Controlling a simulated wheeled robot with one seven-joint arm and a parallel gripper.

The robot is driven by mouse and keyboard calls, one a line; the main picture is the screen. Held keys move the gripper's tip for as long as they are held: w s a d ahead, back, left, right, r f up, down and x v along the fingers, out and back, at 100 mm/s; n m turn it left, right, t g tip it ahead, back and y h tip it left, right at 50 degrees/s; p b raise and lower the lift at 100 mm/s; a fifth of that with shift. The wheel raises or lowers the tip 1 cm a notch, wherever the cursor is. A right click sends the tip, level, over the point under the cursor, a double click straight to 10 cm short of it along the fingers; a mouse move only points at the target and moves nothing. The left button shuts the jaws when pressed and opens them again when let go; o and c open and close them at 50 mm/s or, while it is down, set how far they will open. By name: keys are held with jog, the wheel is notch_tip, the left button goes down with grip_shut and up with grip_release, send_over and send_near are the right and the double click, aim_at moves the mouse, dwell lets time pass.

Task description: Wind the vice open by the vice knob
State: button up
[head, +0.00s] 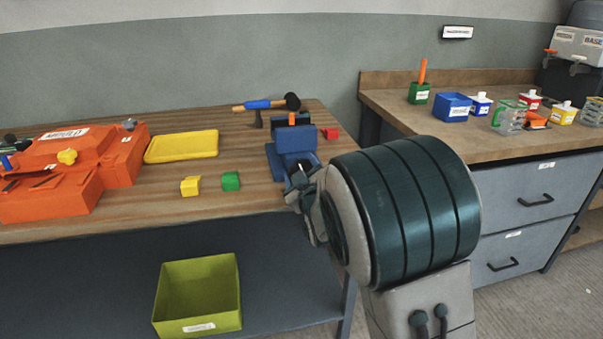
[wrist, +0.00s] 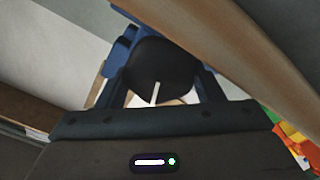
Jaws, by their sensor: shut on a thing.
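The blue vice (head: 292,140) is mounted at the right front edge of the wooden workbench. In the wrist view, part of its blue body (wrist: 122,45) shows behind the knob. The black vice knob (wrist: 165,68) has a white mark on its face. My gripper (wrist: 160,88) is shut on the knob, one finger on either side. In the head view my gripper (head: 303,184) is at the vice's near end, and my wrist covers most of the knob. A small orange piece shows at the top of the vice; how it sits between the jaws is unclear.
Green (head: 231,181) and yellow (head: 190,186) blocks, a yellow tray (head: 182,147) and an orange mould (head: 65,170) are left. A lime bin (head: 199,325) sits below.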

jog(key=shift+f, duration=0.1)
jog(key=o, duration=1)
jog(key=v, duration=1.4)
